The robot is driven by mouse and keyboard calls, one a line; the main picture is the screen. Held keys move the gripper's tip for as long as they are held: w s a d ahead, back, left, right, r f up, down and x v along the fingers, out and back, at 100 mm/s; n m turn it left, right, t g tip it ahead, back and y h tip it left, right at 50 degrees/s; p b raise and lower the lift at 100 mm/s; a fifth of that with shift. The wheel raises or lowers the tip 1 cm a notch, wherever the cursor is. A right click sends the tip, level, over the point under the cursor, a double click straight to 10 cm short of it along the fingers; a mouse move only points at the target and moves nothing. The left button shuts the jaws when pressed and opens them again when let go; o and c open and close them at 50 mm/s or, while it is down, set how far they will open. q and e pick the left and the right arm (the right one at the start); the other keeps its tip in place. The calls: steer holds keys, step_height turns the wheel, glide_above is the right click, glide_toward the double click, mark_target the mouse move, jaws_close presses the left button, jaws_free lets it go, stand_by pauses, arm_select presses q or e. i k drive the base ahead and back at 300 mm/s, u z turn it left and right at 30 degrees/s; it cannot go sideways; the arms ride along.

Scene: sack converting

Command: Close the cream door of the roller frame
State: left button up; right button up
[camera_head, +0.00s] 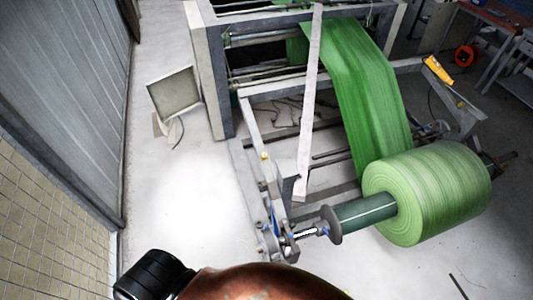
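The cream door (174,92) is a small panel with a raised rim. It stands swung out to the left of the roller frame (213,75), with its inner face showing and its right edge near the frame's cream side post. A clear gap of floor shows below it. Neither of my grippers shows in the head view. A black cylindrical part and a rounded orange-brown part at the bottom edge look like mine, but no fingers are visible on them.
A large green roll (428,192) on a shaft stands right of centre, its green web (365,90) running up into the frame. A grey wall (75,90) bounds the left. Pale floor (180,200) is open between wall and machine. A bench (490,18) stands far right.

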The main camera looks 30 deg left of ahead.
mark_target(172, 94)
steer(key=k, duration=0.5)
steer(key=u, duration=2.85)
steer(key=i, duration=1.05)
steer(key=z, duration=1.15)
steer(key=i, duration=1.2)
steer(key=z, duration=0.15)
